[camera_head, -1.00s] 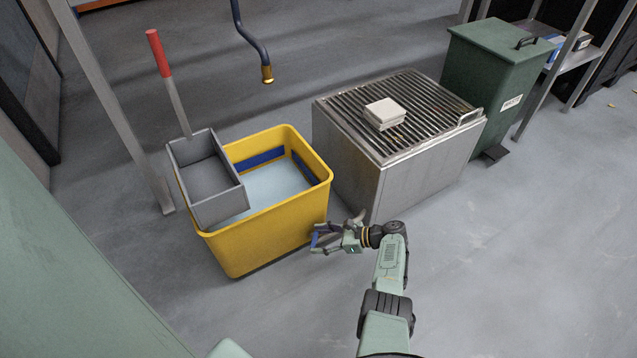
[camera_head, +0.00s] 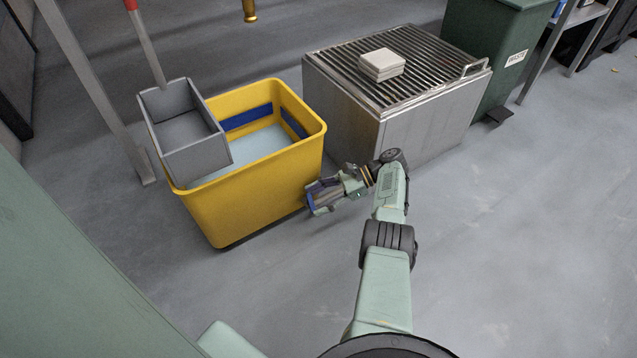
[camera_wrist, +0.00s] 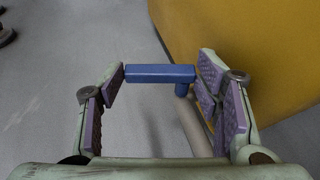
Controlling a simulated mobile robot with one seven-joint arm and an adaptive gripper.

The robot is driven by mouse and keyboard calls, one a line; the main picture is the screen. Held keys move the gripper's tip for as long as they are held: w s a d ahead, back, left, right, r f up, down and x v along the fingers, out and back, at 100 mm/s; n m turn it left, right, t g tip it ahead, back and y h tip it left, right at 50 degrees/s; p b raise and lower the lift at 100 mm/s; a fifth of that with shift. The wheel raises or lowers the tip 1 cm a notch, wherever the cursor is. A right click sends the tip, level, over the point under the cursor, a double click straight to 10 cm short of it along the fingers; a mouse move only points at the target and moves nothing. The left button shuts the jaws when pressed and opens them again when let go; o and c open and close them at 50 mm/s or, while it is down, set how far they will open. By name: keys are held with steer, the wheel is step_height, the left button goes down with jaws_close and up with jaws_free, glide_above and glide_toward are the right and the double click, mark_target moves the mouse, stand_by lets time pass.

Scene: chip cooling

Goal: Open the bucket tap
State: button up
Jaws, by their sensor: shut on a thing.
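The yellow bucket (camera_head: 262,190) stands on the floor with pale liquid inside. Its tap has a blue bar handle (camera_wrist: 150,73) beside the yellow wall (camera_wrist: 225,35) in the wrist view. My gripper (camera_head: 313,195) is at the bucket's lower right side. In the wrist view my gripper (camera_wrist: 162,74) has one finger at each end of the blue handle and is shut on it. A pale tube (camera_wrist: 194,125) shows below the handle, partly hidden by the right finger. The tap is mostly hidden by the fingers in the head view.
A grey box with a red-tipped handle (camera_head: 185,130) sits on the bucket's left rim. A metal cabinet with a slatted top (camera_head: 420,125) stands close behind my gripper, holding pale plates (camera_head: 382,60). A green bin (camera_head: 490,45) is farther right. Front right floor is clear.

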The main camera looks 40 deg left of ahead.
steer(key=o, duration=1.2)
steer(key=shift+c, duration=0.2)
steer(key=shift+s+r, duration=0.1)
steer(key=shift+r, duration=0.05)
